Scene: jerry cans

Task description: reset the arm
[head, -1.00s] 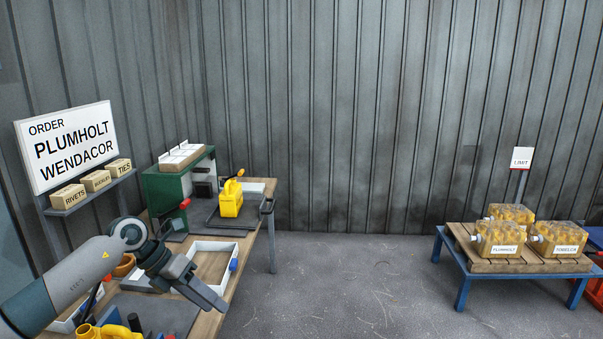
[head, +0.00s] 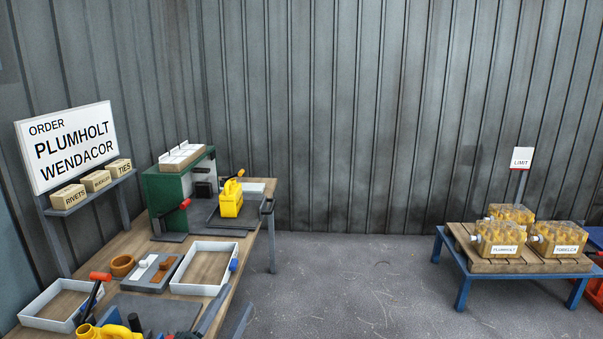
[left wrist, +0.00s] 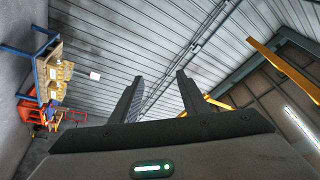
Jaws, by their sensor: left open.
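My left gripper (left wrist: 160,80) shows in the left wrist view with its two dark fingers apart and nothing between them. Behind the fingers are the ribbed wall and roof beams, so it is clear of the table. In the head view the left arm no longer crosses the workbench (head: 133,240), and I cannot make out the gripper surely at the bottom edge. My right gripper is not in view. A yellow jerry can (head: 231,200) stands upright on the dark plate at the bench's green machine (head: 165,195). Another yellow can (head: 105,332) is cut off at the bottom.
White trays (head: 208,247) and a grey block with small parts (head: 152,272) lie on the bench. An order board (head: 75,147) stands behind it. The floor between is free.

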